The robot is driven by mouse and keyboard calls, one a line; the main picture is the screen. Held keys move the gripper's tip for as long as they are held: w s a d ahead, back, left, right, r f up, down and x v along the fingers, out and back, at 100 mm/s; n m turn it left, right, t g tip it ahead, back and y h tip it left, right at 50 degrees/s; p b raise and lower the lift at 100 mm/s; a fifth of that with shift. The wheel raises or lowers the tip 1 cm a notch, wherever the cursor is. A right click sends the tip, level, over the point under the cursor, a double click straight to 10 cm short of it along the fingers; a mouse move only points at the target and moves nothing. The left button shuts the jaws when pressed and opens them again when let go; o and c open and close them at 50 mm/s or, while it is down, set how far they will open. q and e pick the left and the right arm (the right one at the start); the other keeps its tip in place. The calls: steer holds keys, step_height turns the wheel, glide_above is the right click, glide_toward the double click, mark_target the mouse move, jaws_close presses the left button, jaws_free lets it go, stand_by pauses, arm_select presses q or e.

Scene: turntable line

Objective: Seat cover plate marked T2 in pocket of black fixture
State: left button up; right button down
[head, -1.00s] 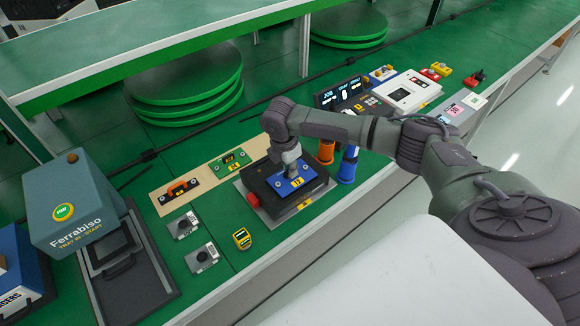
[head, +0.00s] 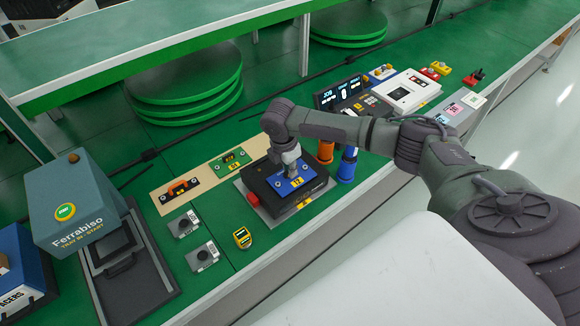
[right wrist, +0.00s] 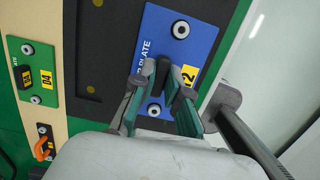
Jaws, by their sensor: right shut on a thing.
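The blue cover plate (head: 280,191) lies flat at the black fixture (head: 312,200) in the head view. In the right wrist view the blue plate (right wrist: 198,35) shows two bolts and a yellow label ending in 2, partly hidden by a finger. My right gripper (head: 291,174) is over the plate, shut on its dark upright grip; its fingers (right wrist: 163,92) straddle that grip in the wrist view. The black fixture (right wrist: 95,45) shows beside the plate's left edge. I cannot tell whether the plate is fully down in the pocket. My left gripper is not in view.
A beige strip (head: 205,185) beside the fixture holds a green plate (head: 231,161) and a dark plate with an orange handle (head: 178,188). A red block (head: 253,198) sits at the fixture's left side. Orange and blue cylinders (head: 347,165) stand close on its right.

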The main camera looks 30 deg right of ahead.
steer(key=shift+f+p, duration=0.45)
steer(key=shift+f, duration=0.05)
stand_by(1.0)
steer(key=c, duration=0.7)
jaws_free()
steer(key=shift+r, duration=0.15)
steer(key=shift+r+p, duration=3.65)
steer(key=shift+p, duration=0.35)
